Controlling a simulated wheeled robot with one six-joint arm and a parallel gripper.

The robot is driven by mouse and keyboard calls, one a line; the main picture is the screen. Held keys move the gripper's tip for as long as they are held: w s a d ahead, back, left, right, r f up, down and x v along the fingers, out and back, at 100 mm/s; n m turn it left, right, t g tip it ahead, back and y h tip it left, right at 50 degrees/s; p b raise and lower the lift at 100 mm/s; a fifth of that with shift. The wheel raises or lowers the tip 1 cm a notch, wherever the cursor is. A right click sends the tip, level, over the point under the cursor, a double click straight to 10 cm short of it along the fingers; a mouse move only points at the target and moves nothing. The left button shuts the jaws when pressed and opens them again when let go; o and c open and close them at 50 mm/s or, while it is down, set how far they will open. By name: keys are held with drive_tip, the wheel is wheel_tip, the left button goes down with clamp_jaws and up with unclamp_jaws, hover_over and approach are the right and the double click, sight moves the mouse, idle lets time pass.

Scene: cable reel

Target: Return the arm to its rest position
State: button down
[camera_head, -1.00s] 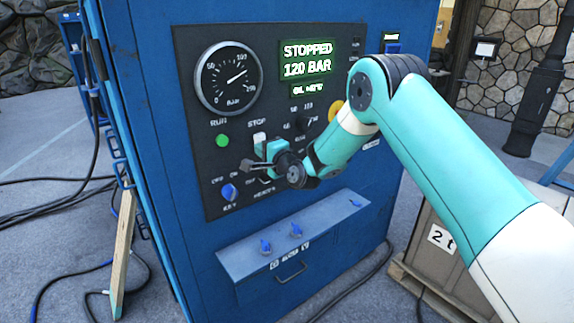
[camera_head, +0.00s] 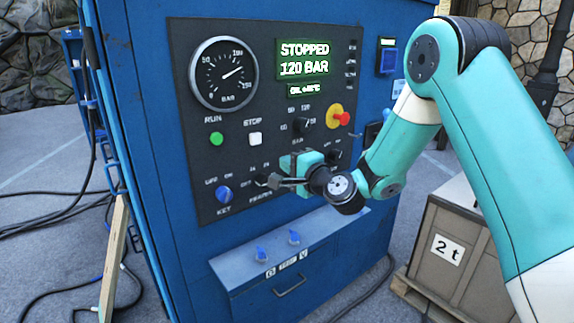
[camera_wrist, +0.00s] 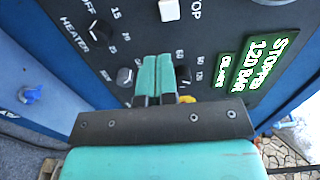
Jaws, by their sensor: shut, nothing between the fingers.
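My arm (camera_head: 405,140) is teal and white and reaches in from the right, bent at a high elbow. My gripper (camera_head: 292,162) is in front of the lower middle of the black control panel (camera_head: 232,182), right of and below the white STOP button (camera_head: 255,139). In the wrist view its two teal fingers (camera_wrist: 156,78) are pressed together with nothing between them. The STOP button (camera_wrist: 168,10) shows beyond the fingertips, apart from them. The arm hides part of the panel's lower right. The display reads STOPPED, 120 BAR.
The blue cabinet (camera_head: 165,150) fills the middle. A ledge (camera_head: 235,262) with blue valve handles (camera_head: 263,253) juts out below my gripper. A red emergency button (camera_head: 341,119) sits close to my forearm. A crate marked 2 t (camera_head: 450,275) stands at right. Cables lie on the left floor.

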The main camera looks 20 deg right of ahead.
drive_tip(key=s+a+r+n+g+y, duration=0.2)
drive_tip(key=s+a+n+g, duration=0.4)
drive_tip(key=s, duration=0.3)
drive_tip(key=s+a+r+n+g+y, duration=0.1)
drive_tip(key=s+a+r+n+g, duration=0.1)
drive_tip(key=s+a+n+g, duration=0.4)
drive_tip(key=s+d+n+g+h, duration=0.2)
drive_tip(key=s+d+n, duration=0.1)
drive_tip(key=s, duration=0.8)
drive_tip(key=s+d+f+n+g+h, duration=0.1)
drive_tip(key=s+d+n+g+h, duration=0.2)
drive_tip(key=s, duration=0.9)
drive_tip(key=n, duration=0.3)
drive_tip(key=shift+s+d, duration=0.2)
drive_tip(key=shift+d, duration=0.05)
